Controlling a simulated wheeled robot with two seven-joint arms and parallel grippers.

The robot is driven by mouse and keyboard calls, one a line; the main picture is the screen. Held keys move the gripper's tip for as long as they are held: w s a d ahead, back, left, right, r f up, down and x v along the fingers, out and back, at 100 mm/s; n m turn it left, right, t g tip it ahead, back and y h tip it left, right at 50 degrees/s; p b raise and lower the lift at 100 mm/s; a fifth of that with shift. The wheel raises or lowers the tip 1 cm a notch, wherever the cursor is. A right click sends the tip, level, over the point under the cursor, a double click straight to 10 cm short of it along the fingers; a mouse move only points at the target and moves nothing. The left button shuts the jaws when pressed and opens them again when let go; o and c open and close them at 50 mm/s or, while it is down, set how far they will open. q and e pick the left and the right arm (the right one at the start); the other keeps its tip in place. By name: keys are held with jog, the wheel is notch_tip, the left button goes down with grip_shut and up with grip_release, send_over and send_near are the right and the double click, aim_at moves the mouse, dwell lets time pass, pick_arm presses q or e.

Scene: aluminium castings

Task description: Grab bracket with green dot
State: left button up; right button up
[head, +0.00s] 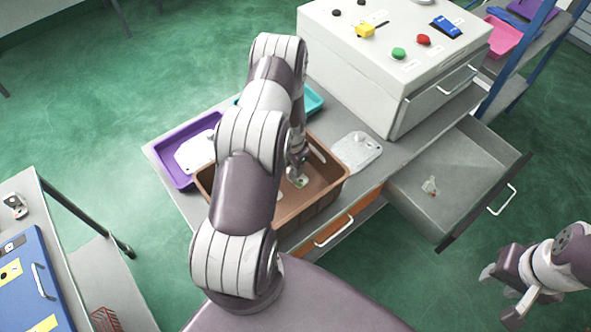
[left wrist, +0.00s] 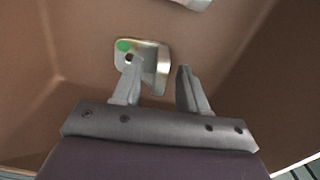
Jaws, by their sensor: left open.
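The bracket with the green dot (left wrist: 150,52) is a small silvery piece with a hole, lying in the brown bin (head: 334,184). In the head view the bracket (head: 301,182) shows just below my left gripper (head: 297,174). In the left wrist view my left gripper (left wrist: 160,74) is open. Its left finger overlaps the bracket near the hole and its right finger is to the right of the bracket. Whether either finger touches it I cannot tell. My right gripper (head: 499,293) is open and empty at the lower right, away from the bin.
Another metal piece (left wrist: 196,3) shows at the wrist view's top edge. A purple tray (head: 172,150) and teal tray (head: 314,100) flank the bin. A white cabinet (head: 395,60) stands behind.

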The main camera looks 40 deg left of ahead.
pick_arm(q)
jog(key=shift+f, duration=0.25)
grip_shut()
